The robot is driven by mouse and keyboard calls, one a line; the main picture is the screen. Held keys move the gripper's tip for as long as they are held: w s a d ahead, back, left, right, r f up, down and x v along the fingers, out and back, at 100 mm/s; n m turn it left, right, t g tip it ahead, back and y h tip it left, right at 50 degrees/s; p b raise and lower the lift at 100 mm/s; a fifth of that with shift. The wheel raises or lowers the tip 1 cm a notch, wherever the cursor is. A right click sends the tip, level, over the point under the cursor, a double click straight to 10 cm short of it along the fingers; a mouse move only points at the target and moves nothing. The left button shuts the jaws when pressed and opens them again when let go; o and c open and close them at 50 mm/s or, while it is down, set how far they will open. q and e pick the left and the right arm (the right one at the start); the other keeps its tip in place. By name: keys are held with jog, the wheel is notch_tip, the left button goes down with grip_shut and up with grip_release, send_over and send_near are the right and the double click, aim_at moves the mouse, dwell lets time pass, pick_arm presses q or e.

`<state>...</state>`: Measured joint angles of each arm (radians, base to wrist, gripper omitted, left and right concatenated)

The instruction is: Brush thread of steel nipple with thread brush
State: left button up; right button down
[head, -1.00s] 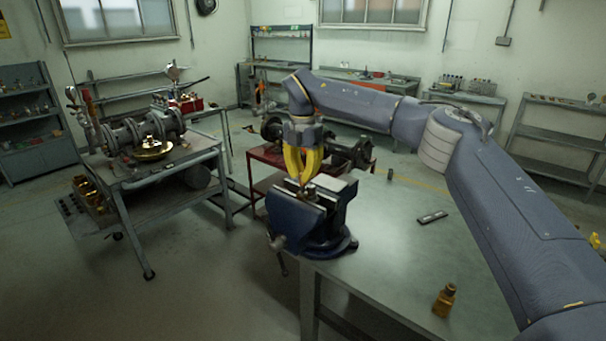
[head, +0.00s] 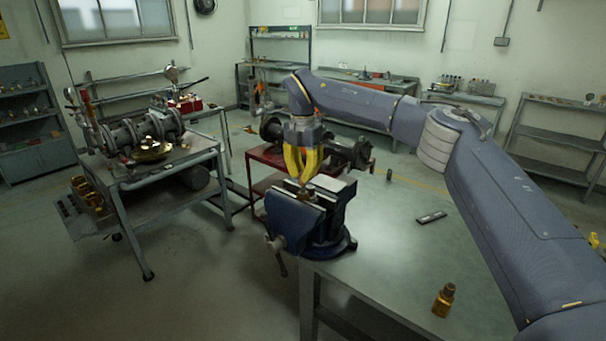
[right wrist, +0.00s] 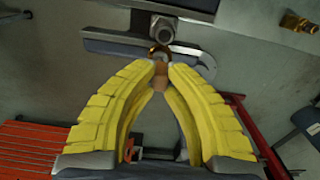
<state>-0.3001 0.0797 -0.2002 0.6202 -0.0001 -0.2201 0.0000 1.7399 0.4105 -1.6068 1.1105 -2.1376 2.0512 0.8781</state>
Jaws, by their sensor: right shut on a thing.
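My right gripper (head: 303,184) points down over the blue bench vise (head: 312,222), its yellow fingers closed to a point just above the jaws. In the right wrist view its fingertips (right wrist: 160,72) are shut on a small brown piece, which looks to be the thread brush (right wrist: 159,78); the fingers cover most of it. Right beyond the tips, a brass-coloured ring or end (right wrist: 158,52) sits at the vise jaw; it may be the nipple's end. I cannot tell whether the brush touches it. My left gripper is not in view.
The vise stands at the near left corner of a grey bench (head: 390,235). A flat dark item (head: 431,217) and a brass-coloured fitting or bottle (head: 444,300) are on the bench. A cart (head: 135,180) with a valve assembly stands at the left. A red cart (head: 268,157) is behind the vise.

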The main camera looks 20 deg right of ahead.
jog(key=shift+w+d, duration=0.15)
jog(key=shift+d, duration=0.05)
dwell(0.4)
